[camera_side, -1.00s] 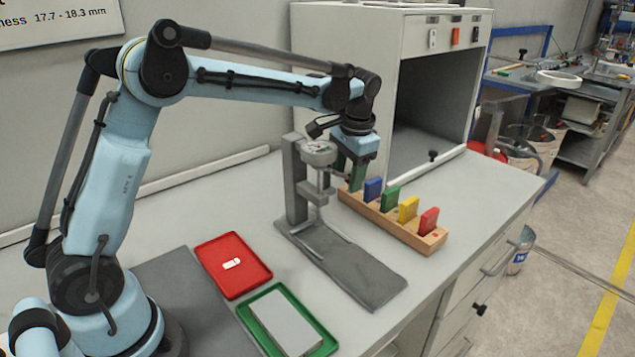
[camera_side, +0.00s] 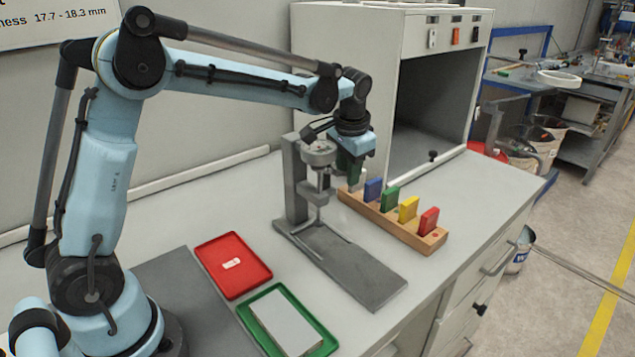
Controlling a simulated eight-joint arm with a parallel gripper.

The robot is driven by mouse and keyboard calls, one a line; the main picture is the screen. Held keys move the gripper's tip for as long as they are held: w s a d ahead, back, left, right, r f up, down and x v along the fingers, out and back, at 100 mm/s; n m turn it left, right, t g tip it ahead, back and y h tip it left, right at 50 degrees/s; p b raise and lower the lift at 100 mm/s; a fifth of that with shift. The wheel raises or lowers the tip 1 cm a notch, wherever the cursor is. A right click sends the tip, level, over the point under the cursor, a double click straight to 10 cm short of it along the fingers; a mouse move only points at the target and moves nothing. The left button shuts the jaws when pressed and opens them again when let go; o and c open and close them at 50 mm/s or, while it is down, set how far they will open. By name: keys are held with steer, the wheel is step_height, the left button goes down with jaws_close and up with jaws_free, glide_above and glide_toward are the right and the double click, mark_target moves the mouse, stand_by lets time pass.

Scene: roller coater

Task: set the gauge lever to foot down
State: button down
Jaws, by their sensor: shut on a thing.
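The thickness gauge (camera_side: 294,185) stands on a grey stand with a long flat base plate (camera_side: 350,268). Its round dial (camera_side: 318,152) is at the top, and its spindle and foot (camera_side: 318,196) sit low, above the plate. Whether the foot touches the plate is too small to tell. My gripper (camera_side: 350,176) is just right of the dial, pointing down, and is shut on the gauge lever. The lever itself is mostly hidden by my fingers.
A wooden rack (camera_side: 400,228) with several coloured blocks stands close right of my gripper. A red tray (camera_side: 234,265) holds a small white piece. A green tray (camera_side: 290,322) holds a grey plate. A cabinet (camera_side: 435,100) stands behind.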

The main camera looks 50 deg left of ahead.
steer(key=c, duration=0.9)
jaws_free()
steer(key=shift+r, duration=0.1)
steer(key=v, duration=1.2)
